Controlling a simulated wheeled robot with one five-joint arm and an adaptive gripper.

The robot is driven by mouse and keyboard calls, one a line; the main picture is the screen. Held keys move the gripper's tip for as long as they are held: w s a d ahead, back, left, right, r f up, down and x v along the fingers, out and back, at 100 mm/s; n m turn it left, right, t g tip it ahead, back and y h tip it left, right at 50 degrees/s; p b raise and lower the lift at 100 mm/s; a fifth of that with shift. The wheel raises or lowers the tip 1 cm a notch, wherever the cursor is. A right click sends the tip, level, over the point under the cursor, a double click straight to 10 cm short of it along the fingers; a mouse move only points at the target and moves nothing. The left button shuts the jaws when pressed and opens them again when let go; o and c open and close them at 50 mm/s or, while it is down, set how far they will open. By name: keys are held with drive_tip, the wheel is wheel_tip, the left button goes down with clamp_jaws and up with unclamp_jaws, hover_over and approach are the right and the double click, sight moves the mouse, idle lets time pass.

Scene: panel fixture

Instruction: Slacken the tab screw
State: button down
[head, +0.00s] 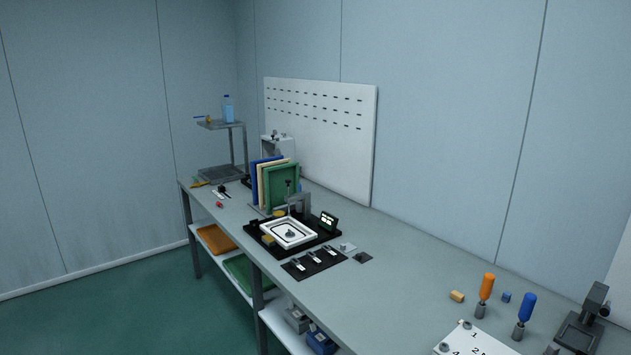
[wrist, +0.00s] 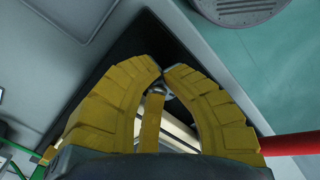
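A white plate (head: 478,343) with printed numbers and grey screw heads (head: 466,325) lies at the front right of the bench, cut off by the lower picture edge. I cannot tell which screw is the tab screw. An orange-handled driver (head: 487,286) and a blue-handled driver (head: 526,308) stand upright behind and right of the plate. My gripper (wrist: 163,71) shows only in the wrist view. Its two curved yellow fingers meet almost tip to tip, with nothing seen pinched between them. A yellow bar and a small metallic part show between the fingers; I cannot tell what they are.
The grey bench (head: 400,290) runs along the wall. A black fixture with a white frame (head: 288,233), upright coloured boards (head: 283,185) and a dark mat (head: 314,262) stand mid-bench. A small black stand (head: 585,325) is at far right. Green floor (head: 120,310) lies left.

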drive_tip(key=shift+s+d, duration=0.15)
drive_tip(key=shift+d, duration=0.3)
drive_tip(key=shift+r+p, duration=0.55)
drive_tip(key=shift+r, duration=0.1)
drive_tip(key=shift+a+r+p, duration=0.1)
drive_tip(key=shift+r+p, duration=1.4)
drive_tip(key=shift+r, duration=0.75)
